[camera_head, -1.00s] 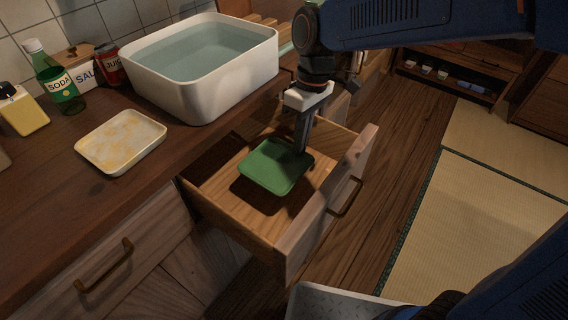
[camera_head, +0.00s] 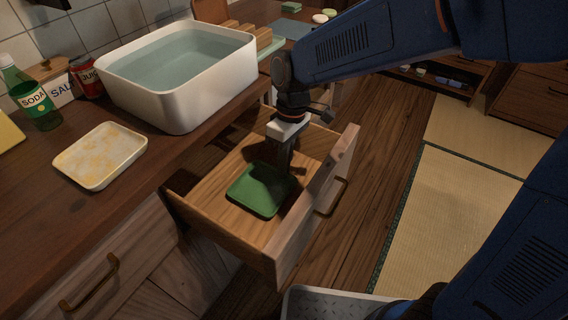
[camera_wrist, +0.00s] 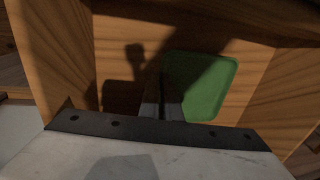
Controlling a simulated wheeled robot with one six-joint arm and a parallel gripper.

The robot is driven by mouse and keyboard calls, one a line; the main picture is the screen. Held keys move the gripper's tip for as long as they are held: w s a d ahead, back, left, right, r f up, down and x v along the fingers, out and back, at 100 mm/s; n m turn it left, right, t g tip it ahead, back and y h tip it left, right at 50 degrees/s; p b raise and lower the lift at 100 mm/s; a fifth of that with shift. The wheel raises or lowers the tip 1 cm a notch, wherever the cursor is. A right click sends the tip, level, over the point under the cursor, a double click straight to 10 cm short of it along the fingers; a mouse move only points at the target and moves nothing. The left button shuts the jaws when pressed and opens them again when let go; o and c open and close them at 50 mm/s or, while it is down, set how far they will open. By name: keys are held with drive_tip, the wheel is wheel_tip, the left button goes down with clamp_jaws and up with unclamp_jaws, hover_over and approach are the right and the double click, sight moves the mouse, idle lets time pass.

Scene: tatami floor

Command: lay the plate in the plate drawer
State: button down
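The green square plate (camera_head: 260,190) is inside the open wooden plate drawer (camera_head: 225,223), level and at or very close to the drawer's floor. It also shows in the wrist view (camera_wrist: 205,85). My gripper (camera_head: 281,168) points down into the drawer at the plate's right rear edge in the head view. In the wrist view its fingers (camera_wrist: 162,108) are close together, with the plate's rim between them. The fingertips themselves are partly hidden, and any small gap under the plate cannot be made out.
On the counter are a white basin of water (camera_head: 180,95), a stained cream dish (camera_head: 100,157), a green soda bottle (camera_head: 35,97) and a red juice can (camera_head: 87,77). The drawer front (camera_head: 315,200) stands close beside my gripper. Tatami floor (camera_head: 445,215) lies open at right.

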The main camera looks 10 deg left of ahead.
drive_tip(key=c, duration=2)
unclamp_jaws()
wheel_tip(320, 180, up, 12)
drive_tip(key=w, duration=0.2)
drive_tip(key=shift+d, duration=0.45)
